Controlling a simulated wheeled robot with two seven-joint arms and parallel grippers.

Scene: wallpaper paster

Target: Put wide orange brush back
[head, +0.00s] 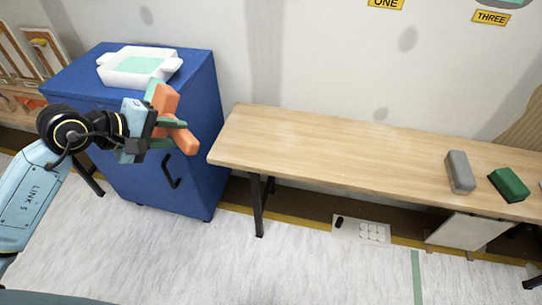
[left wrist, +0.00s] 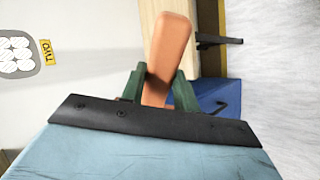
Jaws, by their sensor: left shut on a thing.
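My left gripper (head: 163,121) is shut on the wide orange brush (head: 181,139), in front of the blue cabinet's upper right side. In the left wrist view the brush's orange handle (left wrist: 170,50) stands up between the green fingers of the left gripper (left wrist: 159,88). The brush's lower part is hidden behind the black gripper body there. My right gripper is not in view.
A white tray (head: 113,76) with a pale green inside stands on the blue cabinet (head: 195,110). A wooden bench (head: 310,140) to the right carries a grey block (head: 460,172) and a green block (head: 509,185). Its left part is clear. A wooden rack (head: 40,38) stands at far left.

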